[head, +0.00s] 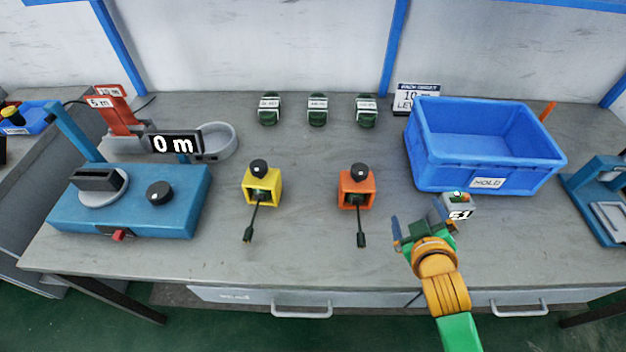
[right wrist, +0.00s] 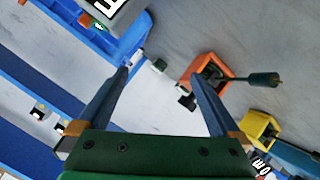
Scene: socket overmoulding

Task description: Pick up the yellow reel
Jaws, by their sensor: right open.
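The yellow reel (head: 262,188) stands on the grey table left of centre in the head view, with a black knob on top and a dark cable with a plug lying toward the front edge. It also shows at the right edge of the right wrist view (right wrist: 261,130). My right gripper (head: 420,228) is open and empty above the table's front right, well to the right of the yellow reel. Its two fingers spread apart in the right wrist view (right wrist: 162,85). My left gripper is not in view.
An orange reel (head: 356,190) stands between the yellow reel and my right gripper. A blue bin (head: 487,180) is at back right, with a small grey device (head: 460,207) before it. A blue machine (head: 130,215) stands left. Several dark green items (head: 317,110) line the back.

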